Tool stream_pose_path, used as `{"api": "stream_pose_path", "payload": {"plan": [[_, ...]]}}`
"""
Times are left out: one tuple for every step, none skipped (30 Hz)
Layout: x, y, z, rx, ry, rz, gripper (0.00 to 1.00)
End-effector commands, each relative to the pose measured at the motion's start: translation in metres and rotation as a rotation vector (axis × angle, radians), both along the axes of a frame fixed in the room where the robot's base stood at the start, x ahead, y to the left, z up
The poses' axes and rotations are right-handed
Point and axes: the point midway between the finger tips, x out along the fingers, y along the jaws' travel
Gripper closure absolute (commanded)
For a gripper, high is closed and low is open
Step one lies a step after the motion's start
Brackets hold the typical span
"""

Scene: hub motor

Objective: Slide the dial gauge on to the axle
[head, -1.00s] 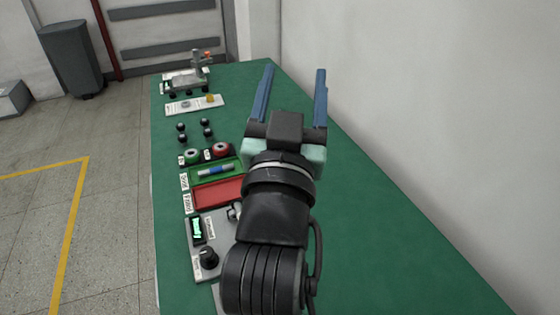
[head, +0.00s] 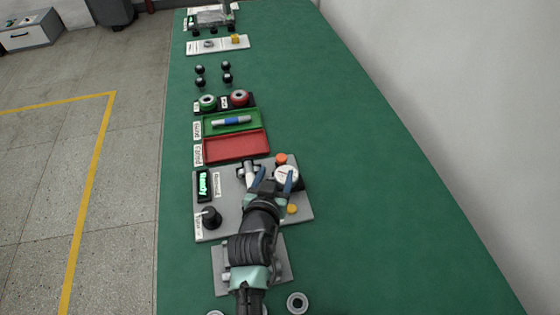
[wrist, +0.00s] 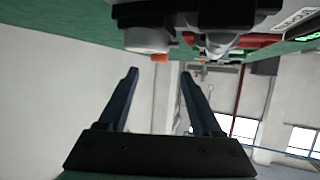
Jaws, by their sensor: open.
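A round white-faced piece (head: 287,173), which looks like the dial gauge, sits on the grey test plate (head: 232,222). In the wrist view it seems to be the pale cylinder (wrist: 148,40) at the top. A metal cylindrical fitting (head: 247,170) is just left of my fingers; I cannot tell whether it carries the axle. My gripper (head: 274,178) is open over the plate, with its fingertips around or above the white-faced piece's near part. In the wrist view my gripper (wrist: 159,72) shows nothing between its fingers. Contact cannot be told.
An orange-red button (head: 281,159), a black knob (head: 211,217) and a display reading Ready (head: 203,185) are on the plate. Beyond are a red tray (head: 236,147) and a green tray (head: 250,116) holding a blue-and-grey pen-like piece. The bench's right side is clear.

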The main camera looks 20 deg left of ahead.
Motion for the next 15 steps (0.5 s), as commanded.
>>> {"api": "stream_pose_path", "payload": {"plan": [[0.009,0.002,-0.003,0.000,0.000,-0.001,0.34],[0.013,0.002,-0.005,0.000,-0.001,-0.001,0.34],[0.019,0.003,-0.007,0.001,-0.001,-0.001,0.34],[0.023,0.004,-0.010,0.001,0.000,-0.001,0.34],[0.027,0.005,-0.011,0.001,-0.001,-0.001,0.34],[0.032,0.006,-0.013,0.000,-0.001,-0.001,0.34],[0.036,0.007,-0.014,0.001,-0.001,-0.001,0.34],[0.039,0.007,-0.016,0.000,0.000,-0.001,0.34],[0.043,0.008,-0.018,0.000,-0.001,-0.001,0.34],[0.046,0.009,-0.019,0.000,-0.001,-0.001,0.34],[0.048,0.010,-0.020,0.000,-0.001,-0.001,0.34],[0.052,0.010,-0.021,0.000,-0.001,-0.001,0.34],[0.053,0.010,-0.022,0.000,-0.001,-0.001,0.34],[0.055,0.011,-0.023,0.000,0.000,-0.001,0.34],[0.057,0.011,-0.024,0.000,-0.001,-0.001,0.34]]}}
